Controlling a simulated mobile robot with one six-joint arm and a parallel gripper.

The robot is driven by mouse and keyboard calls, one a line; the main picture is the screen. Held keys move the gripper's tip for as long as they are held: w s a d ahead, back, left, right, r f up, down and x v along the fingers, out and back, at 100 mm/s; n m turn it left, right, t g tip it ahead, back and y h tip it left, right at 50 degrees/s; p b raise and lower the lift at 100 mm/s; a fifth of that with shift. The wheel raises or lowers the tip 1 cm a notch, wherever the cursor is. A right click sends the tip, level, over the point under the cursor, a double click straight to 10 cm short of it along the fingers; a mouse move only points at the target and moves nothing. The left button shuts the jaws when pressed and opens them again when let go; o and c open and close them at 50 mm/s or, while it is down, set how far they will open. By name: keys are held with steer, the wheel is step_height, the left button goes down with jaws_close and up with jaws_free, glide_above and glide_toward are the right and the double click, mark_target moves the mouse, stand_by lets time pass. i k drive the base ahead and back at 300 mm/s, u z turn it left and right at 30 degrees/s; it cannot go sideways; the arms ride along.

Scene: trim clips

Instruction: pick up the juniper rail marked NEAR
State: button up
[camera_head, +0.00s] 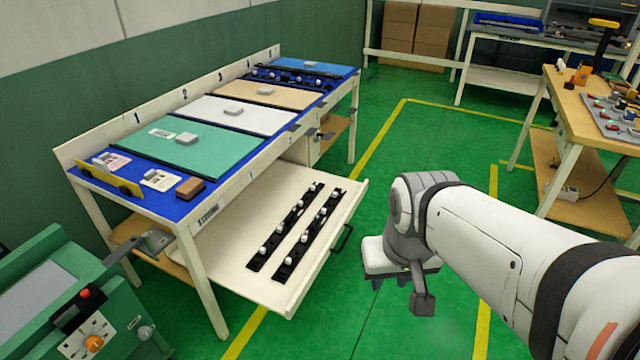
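Two long black rails lie side by side in the pulled-out white drawer (225,262). Each carries several white knobs. One rail (283,238) lies on the left and the other (308,243) on the right, closer to the drawer's front edge. I can read no NEAR mark on either and cannot tell which is the juniper one. My gripper (390,283) hangs over the green floor, to the right of the drawer and apart from both rails. Its fingers point down and are small and partly hidden, so I cannot tell their opening. I see nothing held.
The drawer has a dark handle (342,238) at its front. Above it, a blue-topped bench (150,180) holds green (215,150), white and tan panels, with more black parts at the far end. A green machine (100,310) stands front left. A wooden workbench (575,110) stands right.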

mark_target(290, 263)
steer(key=u, duration=0.05)
steer(key=i, duration=0.95)
steer(key=z, duration=0.05)
